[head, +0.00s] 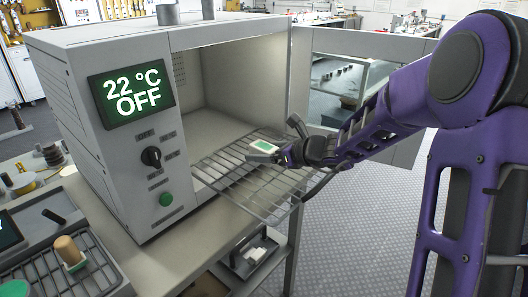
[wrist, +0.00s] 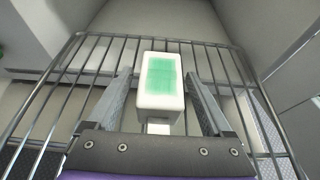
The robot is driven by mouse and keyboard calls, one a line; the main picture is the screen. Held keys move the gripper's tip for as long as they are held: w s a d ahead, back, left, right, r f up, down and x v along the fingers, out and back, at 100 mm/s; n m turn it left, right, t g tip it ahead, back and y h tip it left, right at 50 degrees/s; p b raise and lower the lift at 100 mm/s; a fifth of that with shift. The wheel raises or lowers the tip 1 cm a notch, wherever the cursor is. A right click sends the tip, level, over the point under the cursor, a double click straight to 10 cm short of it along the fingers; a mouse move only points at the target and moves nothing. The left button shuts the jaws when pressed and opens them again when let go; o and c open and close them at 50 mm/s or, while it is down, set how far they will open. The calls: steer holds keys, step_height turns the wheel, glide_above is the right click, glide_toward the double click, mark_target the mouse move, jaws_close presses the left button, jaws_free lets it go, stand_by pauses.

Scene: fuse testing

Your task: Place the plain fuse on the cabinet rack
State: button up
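The plain fuse is a white block with a green top face (head: 263,147). It appears to lie on the wire rack (head: 226,168), which sticks out of the open cabinet (head: 128,150). In the wrist view the fuse (wrist: 161,82) sits between and just beyond the fingertips, over the rack's bars (wrist: 90,75). My gripper (head: 284,154) is low over the rack's right side. Its two fingers (wrist: 160,85) are spread, with a narrow gap seen on either side of the fuse. Whether the fuse's underside touches the bars is hidden.
The cabinet door (head: 375,75) stands open behind my arm. The cabinet display (head: 131,94) reads 22 °C OFF. A fuse with a brown cap (head: 69,252) stands on a wire tray at lower left. The cabinet interior and the rack's left part are clear.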

steer(key=shift+r, duration=0.15)
steer(key=shift+s+d+r, duration=0.1)
steer(key=shift+d, duration=0.15)
steer(key=p+v, duration=0.2)
steer(key=v, duration=0.9)
steer(key=shift+s+d+r, duration=0.1)
steer(key=shift+s+r, duration=0.05)
steer(key=shift+s, duration=0.05)
